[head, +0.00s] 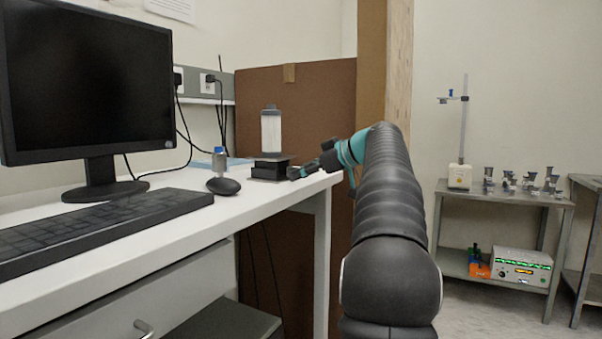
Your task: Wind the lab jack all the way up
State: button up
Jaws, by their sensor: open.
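The lab jack (268,170) is a small dark block near the far right end of the white desk. It looks low, with its plates close together. A clear cylinder with a grey cap and white inside (271,132) stands upright on top of it. My gripper (297,174) is dark and open, just right of the jack at about its height. It points left towards the jack's right side. The jack's knob is not distinguishable; the gripper may hide it. Whether the fingers touch the jack I cannot tell.
A small blue-capped bottle (219,160) and a black mouse (223,186) stand left of the jack. A keyboard (95,226) and monitor (88,95) fill the desk's left. A brown panel (300,110) rises behind. A steel cart (500,196) with glassware stands at right.

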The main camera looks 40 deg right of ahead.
jog(key=shift+w+a+f, duration=0.1)
jog(key=shift+w+f, duration=0.05)
jog(key=shift+w, duration=0.15)
grip_shut()
jog(key=m+p, duration=0.1)
jog(key=p, duration=0.2)
jog(key=shift+r+y, duration=0.25)
jog(key=shift+y, duration=0.15)
jog(key=shift+f+m+y+p, duration=0.2)
jog(key=shift+m+y+p, duration=0.15)
jog(key=shift+m, duration=0.15)
grip_release()
